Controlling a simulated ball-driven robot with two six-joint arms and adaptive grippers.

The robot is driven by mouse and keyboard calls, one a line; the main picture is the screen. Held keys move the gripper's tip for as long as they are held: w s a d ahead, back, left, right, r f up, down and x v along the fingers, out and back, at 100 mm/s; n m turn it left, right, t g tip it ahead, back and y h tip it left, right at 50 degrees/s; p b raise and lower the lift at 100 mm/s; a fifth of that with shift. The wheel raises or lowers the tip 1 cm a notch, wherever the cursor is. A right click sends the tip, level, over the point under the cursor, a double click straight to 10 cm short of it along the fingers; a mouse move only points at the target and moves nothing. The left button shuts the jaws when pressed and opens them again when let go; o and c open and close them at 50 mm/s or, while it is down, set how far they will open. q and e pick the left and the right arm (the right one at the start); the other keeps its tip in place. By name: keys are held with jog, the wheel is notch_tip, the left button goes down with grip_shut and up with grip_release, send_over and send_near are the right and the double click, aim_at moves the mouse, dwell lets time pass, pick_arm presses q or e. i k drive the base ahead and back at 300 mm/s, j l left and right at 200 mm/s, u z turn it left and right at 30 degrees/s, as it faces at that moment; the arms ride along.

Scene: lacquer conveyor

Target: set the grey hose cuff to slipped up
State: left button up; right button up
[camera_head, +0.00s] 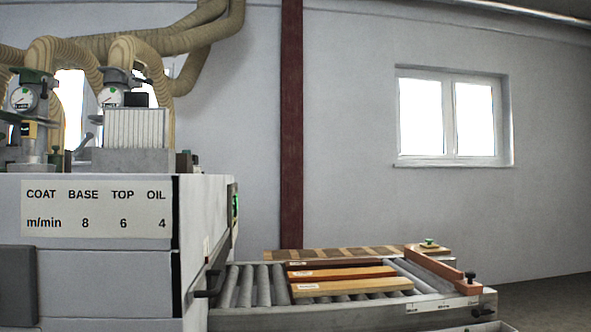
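Tan ribbed hoses (205,38) arch over the top of the white machine (100,285) at the left. Two hoses come down behind the pressure gauges there. A dark grey-green fitting (37,76) shows at the left gauge, by a hose end. I cannot tell whether it is the grey hose cuff, and no cuff stands out clearly enough to read its position. Neither of my grippers is in view.
The left gauge (24,97) and right gauge (109,97) stand on the machine beside a ribbed metal block (135,128). A speed label (97,209) is on its front. A roller conveyor (262,285) carries wooden boards (352,287) to the right. A dark red post (291,120) stands behind.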

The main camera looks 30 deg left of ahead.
aim_at(112, 74)
jog(key=u, duration=2.1)
jog(key=i+j, duration=0.15)
jog(key=j, duration=0.25)
jog(key=i+j+z, duration=0.1)
jog(key=j, duration=0.3)
jog(key=i+j, duration=0.1)
jog(key=j, duration=0.35)
jog(key=i+j, duration=0.15)
jog(key=j, duration=0.25)
jog(key=i+j+z, duration=0.1)
jog(key=j, duration=0.3)
jog(key=i+j, duration=0.1)
jog(key=j, duration=0.35)
